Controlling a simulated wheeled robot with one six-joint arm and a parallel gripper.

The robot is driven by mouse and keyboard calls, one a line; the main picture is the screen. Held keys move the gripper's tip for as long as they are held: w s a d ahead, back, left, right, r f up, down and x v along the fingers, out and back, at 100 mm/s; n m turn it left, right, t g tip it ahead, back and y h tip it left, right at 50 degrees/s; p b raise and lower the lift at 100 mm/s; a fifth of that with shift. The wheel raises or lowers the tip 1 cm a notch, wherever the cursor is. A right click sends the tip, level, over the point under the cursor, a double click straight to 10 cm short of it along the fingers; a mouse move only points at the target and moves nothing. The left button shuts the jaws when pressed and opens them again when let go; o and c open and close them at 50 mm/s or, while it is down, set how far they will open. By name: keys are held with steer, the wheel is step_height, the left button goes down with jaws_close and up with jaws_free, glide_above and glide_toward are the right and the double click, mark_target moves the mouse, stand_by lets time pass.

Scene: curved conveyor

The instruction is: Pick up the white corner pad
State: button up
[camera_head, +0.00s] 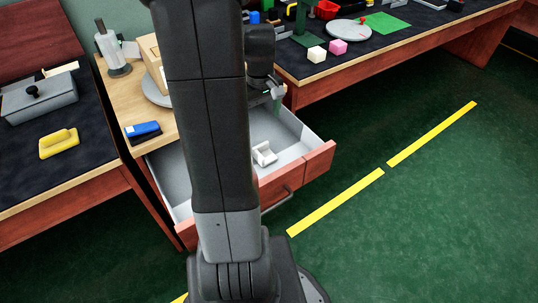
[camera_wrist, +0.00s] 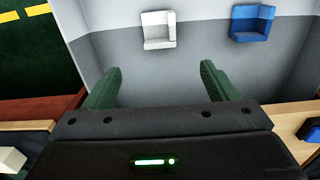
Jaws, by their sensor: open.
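The white corner pad (camera_head: 264,154) lies in the open drawer (camera_head: 318,159), to the right of my arm in the head view. In the wrist view the white corner pad (camera_wrist: 158,30) lies on the drawer floor (camera_wrist: 205,60), beyond my fingertips and slightly left of centre. My gripper (camera_wrist: 161,74) is open and empty, its two green fingers apart, with the pad ahead of the gap between them and not touching. In the head view the gripper is mostly hidden behind my arm, with a bit of green showing over the drawer.
A blue corner pad (camera_wrist: 252,23) lies in the drawer to the right of the white one in the wrist view. The drawer walls surround both. Green floor is clear at right.

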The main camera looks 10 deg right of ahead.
steer(key=b, duration=0.2)
glide_above(263, 154)
steer(key=w, duration=0.1)
step_height(263, 154, down, 9)
steer(key=shift+d+f, duration=0.1)
steer(key=shift+d, duration=0.05)
steer(key=f+b, duration=0.1)
steer(key=f, duration=0.1)
steer(key=f+b, duration=0.1)
steer(key=f, duration=0.1)
steer(key=shift+s, duration=0.4)
steer(key=shift+f, duration=0.6)
steer(key=c, duration=1)
